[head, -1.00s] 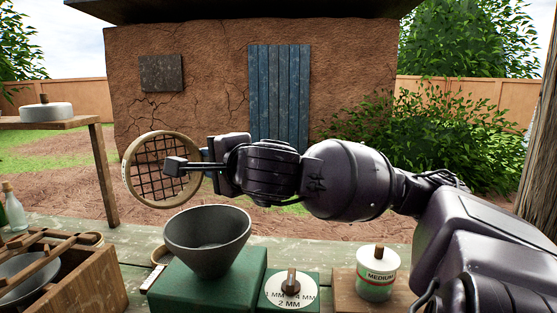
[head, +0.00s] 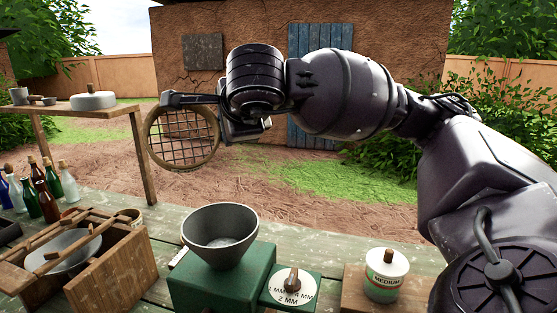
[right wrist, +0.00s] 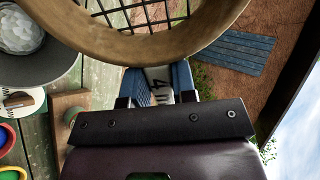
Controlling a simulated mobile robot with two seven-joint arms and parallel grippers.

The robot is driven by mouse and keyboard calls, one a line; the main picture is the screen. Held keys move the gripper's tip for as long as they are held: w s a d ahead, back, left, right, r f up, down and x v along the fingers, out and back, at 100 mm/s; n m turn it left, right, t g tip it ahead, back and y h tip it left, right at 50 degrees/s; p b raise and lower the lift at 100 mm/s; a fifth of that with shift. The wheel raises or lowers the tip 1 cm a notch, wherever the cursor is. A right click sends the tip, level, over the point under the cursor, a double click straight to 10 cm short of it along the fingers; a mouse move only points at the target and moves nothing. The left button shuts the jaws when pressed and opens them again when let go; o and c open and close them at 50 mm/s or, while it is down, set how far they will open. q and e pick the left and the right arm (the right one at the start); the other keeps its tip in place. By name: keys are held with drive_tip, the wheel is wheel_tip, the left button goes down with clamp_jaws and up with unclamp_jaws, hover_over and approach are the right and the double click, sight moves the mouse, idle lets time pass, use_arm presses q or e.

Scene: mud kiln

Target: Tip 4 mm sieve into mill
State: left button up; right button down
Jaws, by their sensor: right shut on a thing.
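The sieve, a round wooden hoop with a dark wire mesh (head: 183,138), hangs in the air above and left of the mill's hopper in the head view. It is tilted steeply, with its mesh facing me; background shows through it. My right gripper (head: 222,110) is shut on its handle, mostly hidden in the head view. The mill is a green box (head: 225,285) with a grey cone hopper (head: 222,240) and a dial (head: 291,286).
A lidded jar marked MEDIUM (head: 387,273) stands right of the mill. A wooden crate (head: 125,272) with a metal bowl (head: 65,252) is on the left, with several bottles (head: 45,190) behind it. A side table (head: 110,110) stands beyond. Air above the hopper is clear.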

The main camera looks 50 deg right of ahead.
use_arm(q)
wheel_tip(320, 180, up, 8)
drive_tip(key=p, duration=1)
drive_tip(key=shift+s+a+r, duration=0.2)
drive_tip(key=shift+s+r, duration=0.05)
drive_tip(key=shift+s, duration=0.15)
use_arm(e)
drive_tip(key=s+d+f+m+g+y, duration=0.4)
drive_tip(key=s+f+m+g, duration=0.2)
drive_tip(key=m+g, duration=0.2)
drive_tip(key=shift+d+g, duration=0.35)
drive_tip(key=shift+g, duration=0.85)
drive_tip(key=shift+f, duration=0.1)
